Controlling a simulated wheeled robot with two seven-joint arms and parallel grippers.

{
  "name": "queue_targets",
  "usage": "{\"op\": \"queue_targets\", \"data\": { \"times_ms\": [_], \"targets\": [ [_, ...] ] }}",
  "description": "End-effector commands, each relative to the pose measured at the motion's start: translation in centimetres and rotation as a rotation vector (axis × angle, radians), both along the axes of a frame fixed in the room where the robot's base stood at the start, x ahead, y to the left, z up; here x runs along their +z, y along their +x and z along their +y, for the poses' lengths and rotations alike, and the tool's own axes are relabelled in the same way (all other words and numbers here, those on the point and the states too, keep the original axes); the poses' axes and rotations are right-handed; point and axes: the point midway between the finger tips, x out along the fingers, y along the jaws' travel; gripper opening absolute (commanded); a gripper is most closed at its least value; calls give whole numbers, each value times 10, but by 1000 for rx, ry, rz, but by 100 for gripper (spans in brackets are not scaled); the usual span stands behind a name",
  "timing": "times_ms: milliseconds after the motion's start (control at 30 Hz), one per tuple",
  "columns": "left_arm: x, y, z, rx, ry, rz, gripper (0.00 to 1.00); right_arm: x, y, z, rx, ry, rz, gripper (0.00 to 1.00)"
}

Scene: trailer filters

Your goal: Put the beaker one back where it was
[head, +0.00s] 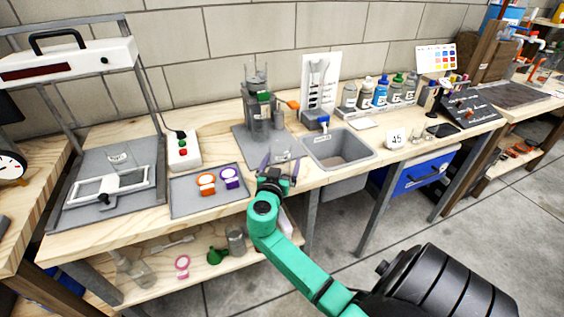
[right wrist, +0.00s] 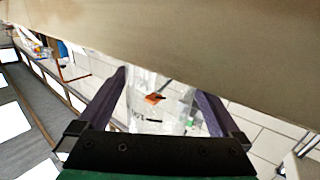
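My right gripper (head: 281,163), on the green arm, is at the bench's front edge, before the grey mat (head: 247,143). Its purple fingers stand apart. In the right wrist view, clear glassware (right wrist: 150,110) with a small dark mark shows between the gripper fingers (right wrist: 160,85); I cannot tell whether they touch it. A clear beaker-like vessel (head: 122,160) is under the frame at left. Another (head: 235,240) stands on the lower shelf. I cannot read which is beaker one. My left gripper is out of view.
A grey tray (head: 180,203) with an orange and a purple ring lies left of my gripper. A sink (head: 340,133) is to its right, with several bottles (head: 380,92) behind. The lower shelf holds a flask (head: 132,270) and green funnel (head: 217,256).

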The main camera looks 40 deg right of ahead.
Motion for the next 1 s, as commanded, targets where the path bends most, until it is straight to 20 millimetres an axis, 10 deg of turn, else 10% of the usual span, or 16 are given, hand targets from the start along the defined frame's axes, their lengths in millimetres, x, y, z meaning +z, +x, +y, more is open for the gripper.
{"op": "queue_targets", "data": {
  "times_ms": [167, 633, 1000],
  "targets": [
    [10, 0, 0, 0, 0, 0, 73, 8, 0, 0, 0, -1, 1, 100],
    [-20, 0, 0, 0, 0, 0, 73, 6, -65, 90, 1, 1, 0, 100],
    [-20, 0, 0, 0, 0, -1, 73, 9, -71, 97, -1, -1, -1, 100]
  ]
}}
